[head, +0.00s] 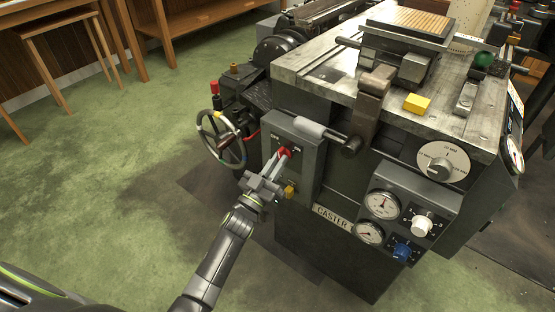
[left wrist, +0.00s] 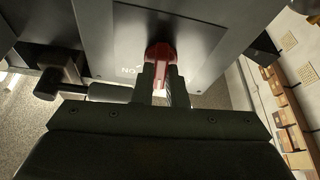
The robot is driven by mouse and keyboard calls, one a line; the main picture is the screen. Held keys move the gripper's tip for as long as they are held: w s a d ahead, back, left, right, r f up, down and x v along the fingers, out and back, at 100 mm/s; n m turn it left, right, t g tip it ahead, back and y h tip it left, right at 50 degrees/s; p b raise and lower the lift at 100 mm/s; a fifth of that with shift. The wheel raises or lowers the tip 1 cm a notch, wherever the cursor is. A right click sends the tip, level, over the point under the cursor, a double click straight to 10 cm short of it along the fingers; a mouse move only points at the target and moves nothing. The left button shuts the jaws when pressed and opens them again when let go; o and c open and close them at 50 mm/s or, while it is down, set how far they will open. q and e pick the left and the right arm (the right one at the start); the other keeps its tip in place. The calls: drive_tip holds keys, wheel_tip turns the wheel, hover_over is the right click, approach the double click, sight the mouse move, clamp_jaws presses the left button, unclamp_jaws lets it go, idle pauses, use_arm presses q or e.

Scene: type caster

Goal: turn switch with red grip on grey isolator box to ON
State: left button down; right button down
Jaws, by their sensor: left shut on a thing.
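The grey isolator box (head: 305,172) is on the near left face of the caster machine, with small white lettering on its front. Its switch has a red grip (head: 285,152), which also shows in the left wrist view (left wrist: 160,53). My left gripper (head: 281,160) reaches it from below left. In the left wrist view its two dark fingers (left wrist: 161,75) are shut on the red grip, one on each side. An ON label (left wrist: 128,70) shows upside down beside the grip there. The fingers partly hide the grip, and I cannot tell its exact angle. My right gripper is not in view.
A lever with a pale grey handle (head: 312,129) sticks out close above the box. Gauges (head: 384,204) and dials are to the right.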

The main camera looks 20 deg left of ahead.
use_arm(q)
drive_tip(key=m+h, duration=0.1)
drive_tip(key=m, duration=0.2)
drive_tip(key=shift+a+r+p, duration=0.1)
drive_tip(key=shift+p, duration=0.2)
drive_tip(key=m+g+h, duration=0.1)
drive_tip(key=m, duration=0.2)
drive_tip(key=m+g+h+p, duration=0.1)
drive_tip(key=m, duration=0.2)
drive_tip(key=m+g+h+p, duration=0.1)
drive_tip(key=m+h, duration=0.1)
drive_tip(key=shift+w+a+m, duration=0.1)
drive_tip(key=shift+a+m, duration=0.05)
drive_tip(key=shift+m, duration=0.25)
drive_tip(key=shift+m+g+h+p, duration=0.4)
drive_tip(key=shift+m+g+p, duration=0.25)
drive_tip(key=shift+m, duration=1.15)
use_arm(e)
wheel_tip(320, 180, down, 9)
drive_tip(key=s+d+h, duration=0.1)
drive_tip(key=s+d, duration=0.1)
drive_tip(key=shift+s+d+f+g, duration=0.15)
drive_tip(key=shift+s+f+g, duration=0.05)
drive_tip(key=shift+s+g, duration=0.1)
use_arm(q)
drive_tip(key=c, duration=1.5)
unclamp_jaws()
drive_tip(key=shift+o, duration=0.2)
